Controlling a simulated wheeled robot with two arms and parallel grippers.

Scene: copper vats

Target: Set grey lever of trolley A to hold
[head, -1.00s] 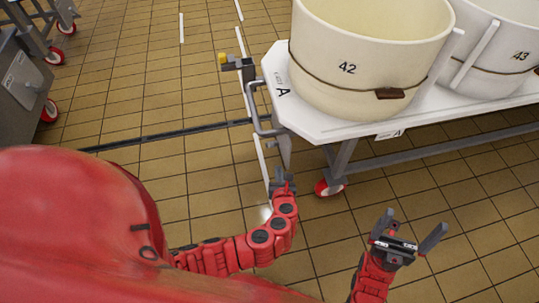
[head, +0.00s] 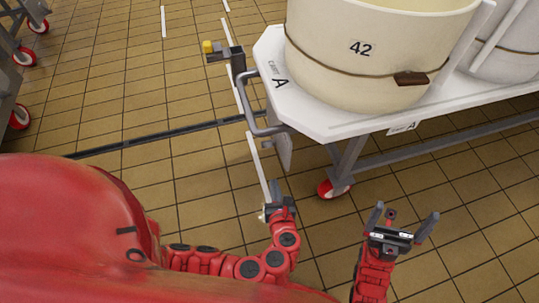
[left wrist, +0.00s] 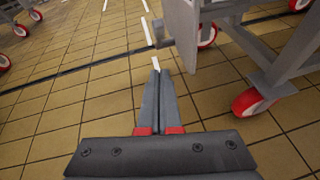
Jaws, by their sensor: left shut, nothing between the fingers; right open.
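Trolley A (head: 300,109) is a white-topped cart marked "A", at the upper right in the head view. A grey bent handle bar (head: 247,105) runs along its left end, with a dark bracket (head: 222,55) and yellow knob (head: 207,46) at its far corner. A grey plate (head: 284,150) hangs below the near corner; it also shows in the left wrist view (left wrist: 182,30), with a small dark grey piece beside it (left wrist: 158,32). I cannot tell for certain which part is the grey lever. My left gripper (head: 273,185) is shut and empty, below and apart from the plate. My right gripper (head: 403,217) is open and empty.
A cream vat (head: 375,60) marked 42 stands on the trolley, with another vat (head: 510,60) at right. A red caster (head: 333,188) is under the near corner. Another wheeled unit (head: 28,20) is at far left. The tiled floor between is clear.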

